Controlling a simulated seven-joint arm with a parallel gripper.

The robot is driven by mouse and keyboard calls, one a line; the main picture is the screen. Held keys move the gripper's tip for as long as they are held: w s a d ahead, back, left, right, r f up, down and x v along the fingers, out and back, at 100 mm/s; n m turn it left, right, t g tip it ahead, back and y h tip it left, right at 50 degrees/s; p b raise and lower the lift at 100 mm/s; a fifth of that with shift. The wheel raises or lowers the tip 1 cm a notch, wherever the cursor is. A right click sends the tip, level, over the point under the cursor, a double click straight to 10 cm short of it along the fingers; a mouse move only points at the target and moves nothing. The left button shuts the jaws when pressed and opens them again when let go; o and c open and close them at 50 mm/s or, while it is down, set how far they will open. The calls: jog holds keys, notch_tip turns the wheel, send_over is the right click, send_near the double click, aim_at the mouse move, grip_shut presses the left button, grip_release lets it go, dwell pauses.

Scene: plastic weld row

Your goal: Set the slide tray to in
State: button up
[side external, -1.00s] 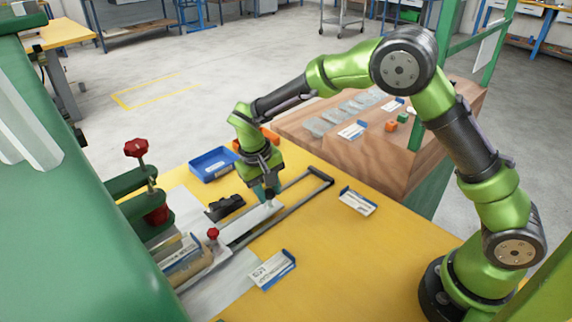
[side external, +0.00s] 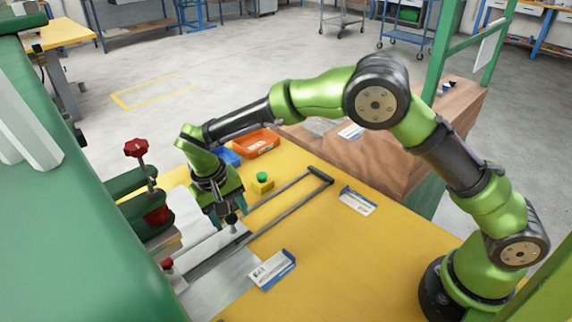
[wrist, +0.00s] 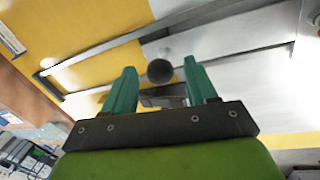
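The slide tray (side external: 203,247) is a pale flat plate between two grey rails (side external: 285,214). A small red knob (side external: 167,264) stands by its inner end, near the press. A dark round-topped knob (wrist: 160,71) stands at the tray's outer end. My gripper (wrist: 160,72) has two teal fingers spread apart, with the knob between them in the wrist view and a gap on each side. In the side view my gripper (side external: 231,218) is low over the tray's outer end and hides part of it. Whether a finger touches the knob cannot be told.
The press with a red handwheel (side external: 136,148) stands left of the tray. A yellow box with a green button (side external: 262,184), an orange bin (side external: 256,143) and a blue bin (side external: 229,156) lie behind. Labelled cards (side external: 272,270) lie on the yellow table. The outer rail stretch is empty.

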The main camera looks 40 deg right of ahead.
jog(key=a+r, duration=0.3)
jog(key=r, duration=1.3)
jog(key=shift+w+r, duration=0.25)
jog(key=shift+r, duration=0.05)
jog(key=w+d+n+g+y, duration=0.1)
jog(key=w+d+n+y, duration=0.1)
jog(key=d+n, duration=0.35)
jog(key=f+n, duration=0.2)
jog(key=f, duration=0.3)
jog(key=s+a+f+n+y, duration=0.1)
jog(key=f+n, duration=0.2)
jog(key=f, duration=0.3)
jog(key=s+a+f+n, duration=0.1)
jog(key=f+n, duration=0.2)
jog(key=f, duration=0.2)
jog(key=shift+s+f, duration=0.2)
jog(key=shift+f, duration=0.15)
